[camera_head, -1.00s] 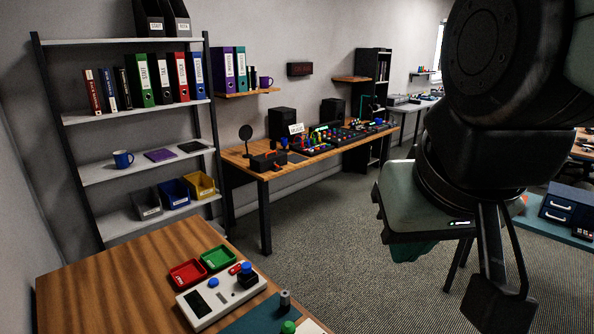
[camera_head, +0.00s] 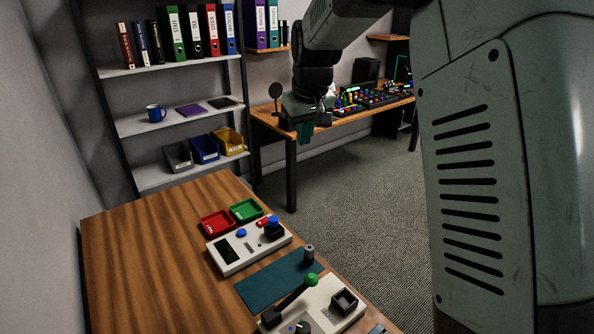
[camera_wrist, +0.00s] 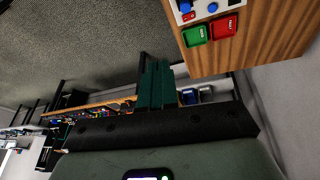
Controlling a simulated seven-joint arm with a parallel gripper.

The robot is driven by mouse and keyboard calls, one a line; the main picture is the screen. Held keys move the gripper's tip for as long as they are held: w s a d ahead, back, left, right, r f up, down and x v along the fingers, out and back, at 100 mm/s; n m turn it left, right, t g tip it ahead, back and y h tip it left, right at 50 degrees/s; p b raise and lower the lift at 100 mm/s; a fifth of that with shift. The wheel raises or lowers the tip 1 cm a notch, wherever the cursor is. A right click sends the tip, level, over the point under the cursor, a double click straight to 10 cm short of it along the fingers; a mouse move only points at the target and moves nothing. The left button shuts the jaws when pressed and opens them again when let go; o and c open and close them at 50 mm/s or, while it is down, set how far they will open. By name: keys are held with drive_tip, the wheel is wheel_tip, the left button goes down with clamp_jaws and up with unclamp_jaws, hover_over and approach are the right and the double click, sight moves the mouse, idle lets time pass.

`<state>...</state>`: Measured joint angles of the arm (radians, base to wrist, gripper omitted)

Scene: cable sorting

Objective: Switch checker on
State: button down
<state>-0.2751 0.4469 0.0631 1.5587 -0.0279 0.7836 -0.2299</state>
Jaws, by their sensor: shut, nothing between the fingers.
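A white box (camera_head: 234,258) with a dark screen, a blue button (camera_head: 241,233), a small red part and a black block with a blue top (camera_head: 274,227) lies on the wooden table. A second white box (camera_head: 335,318) has a lever with a green ball (camera_head: 312,280), a dial and a black socket. No readable label shows which box is the checker. My gripper (camera_head: 305,133) hangs in the air beyond the table, well away from both boxes. Its teal fingers (camera_wrist: 155,85) are together and empty. The first box shows partly in the wrist view (camera_wrist: 200,8).
A red tray (camera_head: 216,223) and a green tray (camera_head: 246,210) sit behind the first box. A teal mat (camera_head: 268,284) and a small grey cylinder (camera_head: 309,253) lie between the boxes. The table's left part is bare. A shelf (camera_head: 150,125) stands behind.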

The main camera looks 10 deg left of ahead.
drive_tip(key=w+a+f+n, duration=0.1)
drive_tip(key=w+a+f, duration=0.5)
drive_tip(key=f, duration=0.4)
drive_tip(key=n+g, duration=0.1)
hover_over(267, 218)
drive_tip(key=s+d, duration=0.2)
drive_tip(key=s, duration=0.2)
wheel_tip(267, 218, down, 8)
drive_tip(key=shift+w+a+f+y, duration=0.15)
drive_tip(key=shift+f+y, duration=0.05)
drive_tip(key=shift+y, duration=0.1)
drive_tip(key=shift+f, duration=0.1)
drive_tip(key=x, duration=0.8)
drive_tip(key=d+x, duration=0.1)
drive_tip(key=x, duration=0.3)
drive_tip(key=shift+a+f, duration=0.1)
drive_tip(key=shift+f, duration=0.8)
